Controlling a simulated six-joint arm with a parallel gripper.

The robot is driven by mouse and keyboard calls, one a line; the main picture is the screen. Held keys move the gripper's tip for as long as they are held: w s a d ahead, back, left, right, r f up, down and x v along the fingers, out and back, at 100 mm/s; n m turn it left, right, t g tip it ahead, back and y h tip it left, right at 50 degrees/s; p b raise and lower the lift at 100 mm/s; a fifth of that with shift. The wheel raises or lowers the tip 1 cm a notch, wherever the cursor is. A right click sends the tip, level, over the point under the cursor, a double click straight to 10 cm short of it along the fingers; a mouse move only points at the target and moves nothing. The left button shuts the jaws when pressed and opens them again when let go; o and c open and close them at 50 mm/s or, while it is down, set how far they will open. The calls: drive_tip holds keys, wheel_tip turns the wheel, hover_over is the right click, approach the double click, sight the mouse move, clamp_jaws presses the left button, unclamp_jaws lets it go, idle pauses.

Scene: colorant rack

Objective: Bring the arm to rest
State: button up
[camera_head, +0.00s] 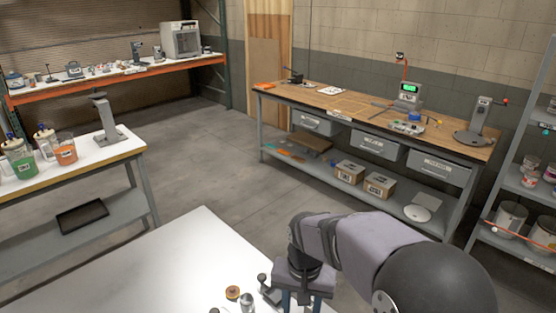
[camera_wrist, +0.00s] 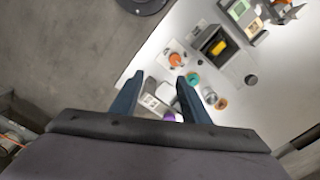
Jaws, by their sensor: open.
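My gripper (camera_wrist: 155,84) shows in the wrist view with its two dark blue fingers spread apart and nothing between them. In the head view my gripper (camera_head: 301,302) hangs over the right part of the white table (camera_head: 150,270), at the bottom edge of the picture. Its fingertips are cut off there. In the wrist view it is above the table's edge, with a small white labelled thing (camera_wrist: 155,101) seen below and between the fingers. I cannot tell its height above the table.
Small pots and jars, an orange-topped item (camera_wrist: 175,60) and a dark box holding something yellow (camera_wrist: 217,45) stand on the white table. A wooden-topped workbench (camera_head: 350,108) and a shelf rack (camera_head: 520,180) stand beyond. Grey floor (camera_head: 210,150) lies clear between the benches.

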drive_tip(key=s+d+f+n, duration=0.2)
drive_tip(key=s+d, duration=0.7)
drive_tip(key=s, duration=0.3)
drive_tip(key=shift+s+d+f+n, duration=0.3)
drive_tip(key=shift+s+d+n, duration=0.05)
drive_tip(key=shift+s+n, duration=0.05)
